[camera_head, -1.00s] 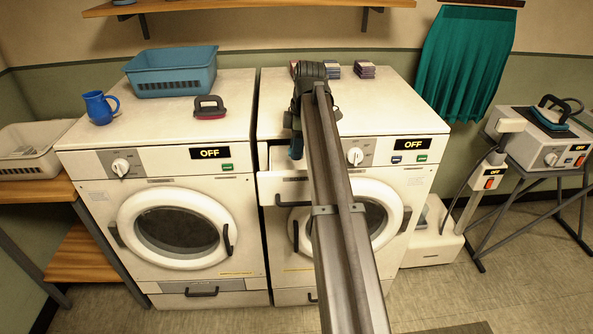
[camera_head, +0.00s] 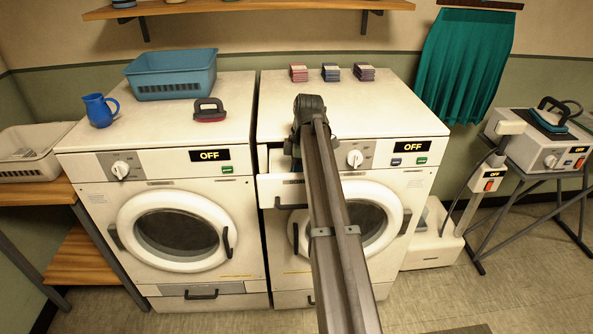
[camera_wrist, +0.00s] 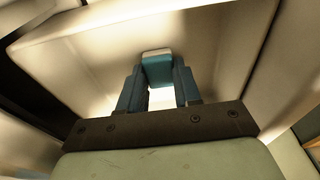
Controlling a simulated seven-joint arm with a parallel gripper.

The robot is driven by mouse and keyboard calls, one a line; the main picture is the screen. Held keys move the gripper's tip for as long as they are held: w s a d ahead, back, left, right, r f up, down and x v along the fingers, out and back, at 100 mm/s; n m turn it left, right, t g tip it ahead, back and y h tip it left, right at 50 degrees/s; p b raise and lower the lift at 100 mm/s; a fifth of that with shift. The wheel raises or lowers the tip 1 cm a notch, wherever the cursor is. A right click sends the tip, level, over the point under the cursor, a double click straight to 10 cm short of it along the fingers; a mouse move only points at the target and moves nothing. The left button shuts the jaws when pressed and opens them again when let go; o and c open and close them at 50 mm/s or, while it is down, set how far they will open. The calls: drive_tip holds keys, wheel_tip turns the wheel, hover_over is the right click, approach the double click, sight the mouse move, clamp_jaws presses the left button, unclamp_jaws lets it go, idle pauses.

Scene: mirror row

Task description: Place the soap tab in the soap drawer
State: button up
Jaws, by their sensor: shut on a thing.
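In the wrist view my gripper (camera_wrist: 157,78) has its two blue fingers closed on a small teal block with a pale end, the soap tab (camera_wrist: 158,68). Pale walls surround it there and look like the inside of the soap drawer (camera_wrist: 85,65); I cannot tell whether the tab touches the bottom. In the head view the soap drawer (camera_head: 282,192) is pulled out at the upper left of the right-hand washer. My arm crosses in front of its right part and hides the fingers and tab.
The right-hand washer (camera_head: 385,100) carries red (camera_head: 299,73), blue (camera_head: 331,73) and purple (camera_head: 364,73) stacks at the back of its top. The left-hand washer (camera_head: 150,120) carries a blue basket (camera_head: 172,78), a blue mug (camera_head: 99,110) and a red-based brush (camera_head: 209,110).

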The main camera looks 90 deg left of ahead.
drive_tip(key=o, duration=1)
drive_tip(key=shift+f, duration=0.1)
drive_tip(key=r, duration=0.4)
drive_tip(key=w+r, duration=0.1)
drive_tip(key=r, duration=0.7)
drive_tip(key=shift+w+r, duration=0.1)
drive_tip(key=shift+w, duration=0.3)
